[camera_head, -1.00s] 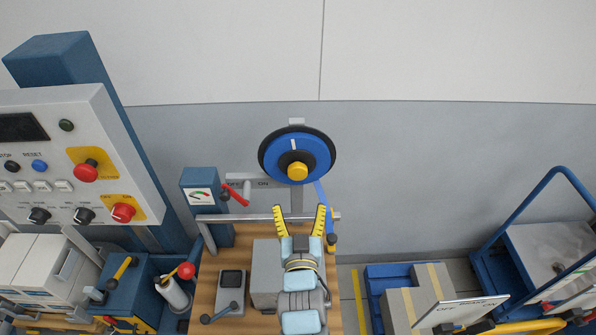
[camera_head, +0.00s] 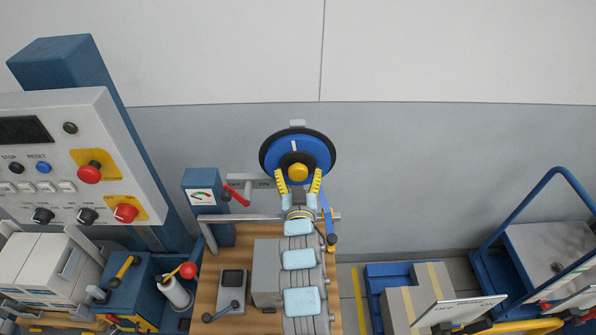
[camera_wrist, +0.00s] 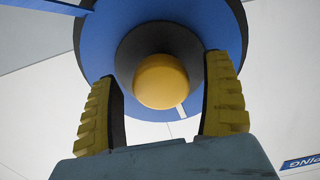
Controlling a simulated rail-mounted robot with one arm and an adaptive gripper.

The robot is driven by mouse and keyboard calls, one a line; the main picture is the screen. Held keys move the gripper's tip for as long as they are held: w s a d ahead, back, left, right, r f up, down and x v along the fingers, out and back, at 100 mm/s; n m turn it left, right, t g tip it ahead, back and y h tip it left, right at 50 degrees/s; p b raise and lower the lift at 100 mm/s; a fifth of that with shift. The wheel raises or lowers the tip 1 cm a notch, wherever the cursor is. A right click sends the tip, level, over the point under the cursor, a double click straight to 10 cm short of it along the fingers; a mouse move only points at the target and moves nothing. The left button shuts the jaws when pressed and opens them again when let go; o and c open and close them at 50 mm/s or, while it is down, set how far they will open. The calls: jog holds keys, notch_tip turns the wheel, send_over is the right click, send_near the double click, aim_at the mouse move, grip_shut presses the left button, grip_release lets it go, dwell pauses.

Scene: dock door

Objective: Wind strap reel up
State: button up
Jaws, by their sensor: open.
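The strap reel (camera_head: 320,155) is a blue disc with a black rim, mounted at the wall. A yellow knob (camera_head: 298,172) sits at its centre. A blue strap (camera_head: 326,207) hangs down from the reel at the right, with a dark and yellow end piece (camera_head: 331,240). My gripper (camera_head: 298,180) is open, its two yellow fingers just below and beside the knob. In the wrist view the reel (camera_wrist: 217,25) fills the top, and the knob (camera_wrist: 162,82) lies between the fingertips of my gripper (camera_wrist: 160,80). Gaps show on both sides, and nothing is held.
A grey rail (camera_head: 255,217) crosses below the reel. A blue gauge box (camera_head: 199,193) with a red lever (camera_head: 236,195) stands to the left. A grey box (camera_head: 266,270) lies on the wooden bench (camera_head: 205,275). The wall right of the reel is clear.

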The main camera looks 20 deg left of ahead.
jog(key=shift+w+a, duration=0.2)
jog(key=shift+w, duration=0.1)
jog(key=c, duration=1.3)
jog(key=shift+m, duration=0.3)
jog(key=shift+d+f+b, duration=0.1)
jog(key=shift+b, duration=0.3)
jog(key=shift+m, duration=0.6)
